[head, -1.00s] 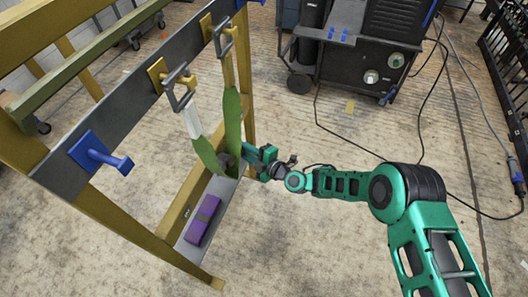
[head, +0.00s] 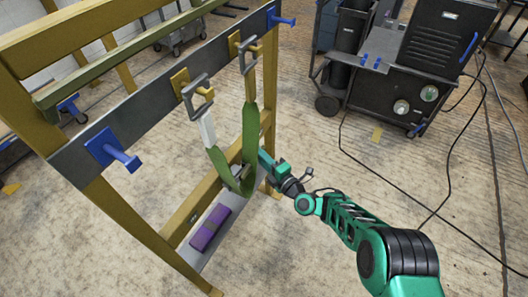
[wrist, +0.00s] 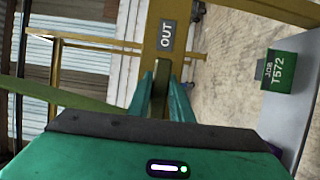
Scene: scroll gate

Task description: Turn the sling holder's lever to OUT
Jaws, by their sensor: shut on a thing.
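My gripper (wrist: 161,100) has its two teal fingers shut on a dark, narrow upright bar, which looks like the sling holder's lever (wrist: 162,78). A white-lettered OUT label (wrist: 167,35) is on the yellow post just beyond the fingertips. In the head view my gripper (head: 267,162) is at the right side of the green sling (head: 249,135), near its lower bend; the lever cannot be made out there. The sling hangs in a U from two hooks (head: 200,98) on the rack's grey rail. A green strap also crosses the lower left of the wrist view (wrist: 75,100).
A purple block (head: 210,228) lies on the rack's low grey shelf (head: 192,255). Blue pegs (head: 118,155) stick out from the rail. A dark welding cart (head: 430,60) stands behind right, with cables on the floor.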

